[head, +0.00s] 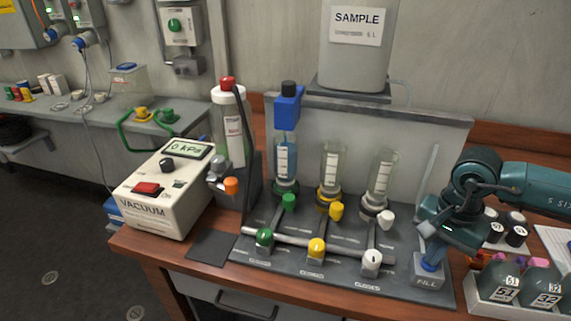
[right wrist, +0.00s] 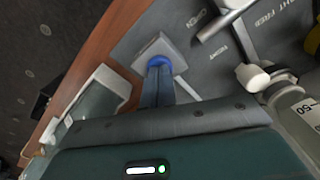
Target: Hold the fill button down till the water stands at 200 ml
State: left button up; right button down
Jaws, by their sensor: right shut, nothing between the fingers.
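The fill button (right wrist: 181,63) is blue and sits on a grey block marked FILL (head: 428,283) at the right end of the rig. My right gripper (head: 432,262) is shut and empty, pointing down with its fingertips at the button; it also shows in the right wrist view (right wrist: 160,72). The fingertips seem to touch the button and partly hide it; I cannot tell how far it is pressed. The green-based cylinder (head: 286,160) looks bluish inside. The yellow-based (head: 331,165) and white-based (head: 381,172) cylinders look clear. I cannot read a water level. My left gripper is out of view.
A SAMPLE tank (head: 353,60) stands behind the rig. Green (head: 265,237), yellow (head: 317,247) and white (head: 372,259) valve knobs line the front pipe. A vacuum box (head: 160,195) reading 0 kPa stands left. A tray of numbered bottles (head: 510,304) lies close to my right arm.

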jog(key=shift+s+a+f, duration=0.1)
jog(key=shift+s+f, duration=0.15)
jog(key=shift+f, duration=0.1)
jog(key=shift+w+r+p, duration=0.15)
jog(key=shift+r+p, duration=0.3)
jog(key=shift+r, duration=0.35)
notch_tip(320, 180, up, 5)
jog(key=p, duration=0.3)
jog(key=shift+w, duration=0.1)
jog(key=shift+r+p, duration=0.35)
jog(key=shift+r, duration=0.2)
jog(key=shift+f, duration=0.15)
dwell(1.2)
